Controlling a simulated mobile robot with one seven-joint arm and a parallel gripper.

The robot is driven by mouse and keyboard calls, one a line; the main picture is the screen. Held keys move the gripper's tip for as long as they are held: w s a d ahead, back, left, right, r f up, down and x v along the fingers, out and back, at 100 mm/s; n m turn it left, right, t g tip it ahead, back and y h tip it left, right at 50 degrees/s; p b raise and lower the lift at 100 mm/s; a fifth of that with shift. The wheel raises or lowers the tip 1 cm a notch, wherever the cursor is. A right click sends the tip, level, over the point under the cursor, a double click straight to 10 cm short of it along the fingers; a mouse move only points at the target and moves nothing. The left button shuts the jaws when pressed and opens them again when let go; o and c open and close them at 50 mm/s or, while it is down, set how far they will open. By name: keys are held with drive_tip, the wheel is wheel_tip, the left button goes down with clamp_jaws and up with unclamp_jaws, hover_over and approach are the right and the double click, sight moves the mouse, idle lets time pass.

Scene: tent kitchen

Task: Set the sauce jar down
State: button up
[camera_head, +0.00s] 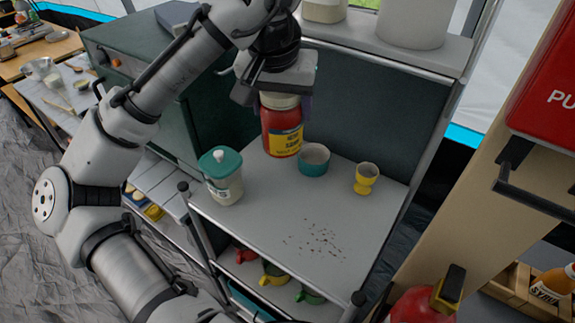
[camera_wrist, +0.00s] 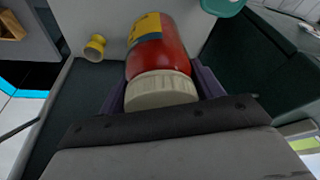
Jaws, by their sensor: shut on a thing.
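The sauce jar (camera_head: 282,130) is red with a yellow and blue label and a cream lid. My gripper (camera_head: 280,97) is shut on it from above, around the lid. In the wrist view the jar (camera_wrist: 162,62) lies between the two purple-grey fingers of my gripper (camera_wrist: 161,92), lid towards the camera. In the head view the jar is upright over the back part of the grey shelf top (camera_head: 270,215). I cannot tell whether its base touches the surface.
A teal bowl (camera_head: 314,160) stands close to the right of the jar, and a yellow egg cup (camera_head: 366,178) further right. A teal-lidded jar (camera_head: 221,177) stands at the front left. The front right is clear except for dark specks. A dark panel (camera_head: 370,100) rises behind.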

wheel_tip(320, 180, down, 14)
drive_tip(key=shift+r+p, duration=0.1)
drive_tip(key=shift+p, duration=0.25)
drive_tip(key=o, duration=1.4)
drive_tip(key=shift+f, duration=0.2)
drive_tip(key=shift+o, duration=0.2)
